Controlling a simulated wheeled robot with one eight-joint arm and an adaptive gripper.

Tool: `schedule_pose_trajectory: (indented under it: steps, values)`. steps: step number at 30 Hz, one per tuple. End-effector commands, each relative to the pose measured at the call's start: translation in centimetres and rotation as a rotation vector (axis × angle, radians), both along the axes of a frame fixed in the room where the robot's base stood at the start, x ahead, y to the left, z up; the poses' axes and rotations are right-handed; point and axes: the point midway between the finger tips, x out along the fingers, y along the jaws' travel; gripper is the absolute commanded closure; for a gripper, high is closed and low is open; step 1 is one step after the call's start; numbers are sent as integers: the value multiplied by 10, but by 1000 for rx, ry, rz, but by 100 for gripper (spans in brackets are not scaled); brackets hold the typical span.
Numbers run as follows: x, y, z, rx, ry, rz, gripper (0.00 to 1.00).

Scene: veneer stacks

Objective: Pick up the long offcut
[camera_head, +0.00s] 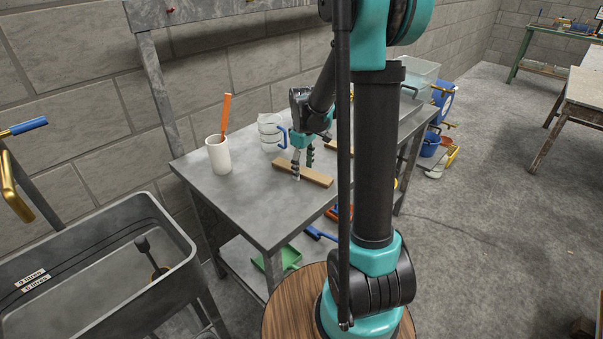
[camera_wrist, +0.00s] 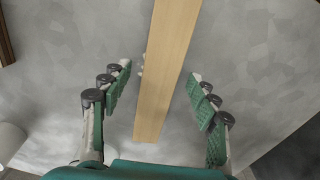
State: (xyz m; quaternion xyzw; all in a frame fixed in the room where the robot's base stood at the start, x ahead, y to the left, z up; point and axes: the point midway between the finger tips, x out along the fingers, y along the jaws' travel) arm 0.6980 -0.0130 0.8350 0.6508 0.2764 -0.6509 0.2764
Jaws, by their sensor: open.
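A long, pale wooden offcut (camera_head: 318,178) lies flat on the grey metal table. In the wrist view the offcut (camera_wrist: 165,70) runs from the top edge down toward the gripper's palm, between the fingers. My gripper (camera_head: 303,170) is open and points down over the offcut. In the wrist view the gripper (camera_wrist: 161,73) has one finger on each side of the wood, with a gap on both sides. I cannot tell how far the fingertips are above the table. Another piece of wood (camera_head: 331,146) shows behind, mostly hidden by my arm.
A white cup (camera_head: 218,157) with an orange stick stands left on the grey table (camera_head: 235,205). A clear jug (camera_head: 269,133) with a blue handle stands just behind the gripper. The table's front left is clear. A grey cart (camera_head: 100,225) stands at left.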

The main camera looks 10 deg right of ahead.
Motion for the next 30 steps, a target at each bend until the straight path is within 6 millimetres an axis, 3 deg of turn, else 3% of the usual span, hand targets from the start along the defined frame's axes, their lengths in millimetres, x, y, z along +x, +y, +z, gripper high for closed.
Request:
schedule_pose_trajectory:
  steps: [8, 21, 30]
  values:
    - [0, 0, -2, 0, 0, 0, 41]
    - [0, 0, -2, 0, 0, 0, 95]
    - [0, 0, 0, 0, 0, 0, 95]
